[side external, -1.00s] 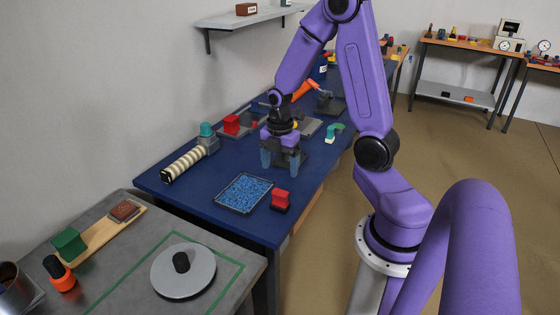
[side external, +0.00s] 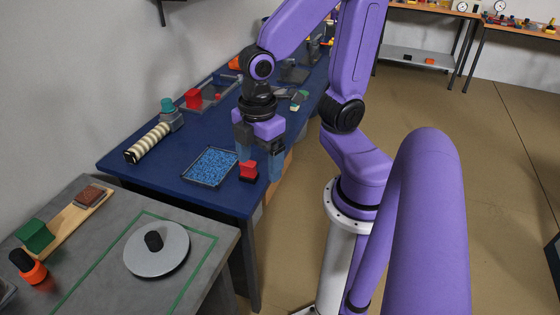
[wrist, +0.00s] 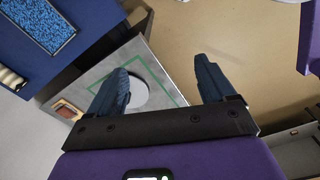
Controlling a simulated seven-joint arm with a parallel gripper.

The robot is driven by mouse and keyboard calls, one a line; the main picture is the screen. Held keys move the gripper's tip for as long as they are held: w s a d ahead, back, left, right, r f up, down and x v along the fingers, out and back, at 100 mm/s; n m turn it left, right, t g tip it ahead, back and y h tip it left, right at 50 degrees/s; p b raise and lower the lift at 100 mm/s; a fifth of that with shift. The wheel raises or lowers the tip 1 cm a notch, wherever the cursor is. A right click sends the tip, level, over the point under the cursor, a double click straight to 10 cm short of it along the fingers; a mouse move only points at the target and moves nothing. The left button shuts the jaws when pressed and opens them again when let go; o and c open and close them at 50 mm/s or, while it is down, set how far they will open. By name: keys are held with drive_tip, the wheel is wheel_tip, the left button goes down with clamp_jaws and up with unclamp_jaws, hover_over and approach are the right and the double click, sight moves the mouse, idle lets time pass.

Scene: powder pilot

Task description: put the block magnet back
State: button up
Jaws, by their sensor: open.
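A small red block on a dark base (side external: 248,169), which looks like the block magnet, stands on the blue bench (side external: 215,203) near its front right edge, to the right of a tray of blue granules. My gripper (side external: 260,158) is open with its fingers pointing down, close to the red block. I cannot tell whether a finger touches it. In the wrist view, my gripper (wrist: 160,66) shows two spread fingers with nothing between them; the red block is not visible there. A second red block (side external: 193,98) stands on a grey fixture farther back.
The tray of blue granules (side external: 185,176) lies left of my gripper. A striped roll (side external: 148,143) lies at the bench's left side. A nearer grey table (side external: 95,283) holds a pale disc (side external: 130,260) with a black knob and a green block (side external: 34,235).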

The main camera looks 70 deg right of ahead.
drive_tip(key=shift+m, duration=0.6)
drive_tip(key=s, duration=0.1)
drive_tip(key=s+r, duration=0.1)
drive_tip(key=s, duration=0.1)
drive_tip(key=s+a, duration=0.1)
drive_tip(key=s, duration=0.1)
drive_tip(key=shift+r, duration=0.2)
drive_tip(key=shift+c, duration=0.3)
drive_tip(key=shift+c, duration=1)
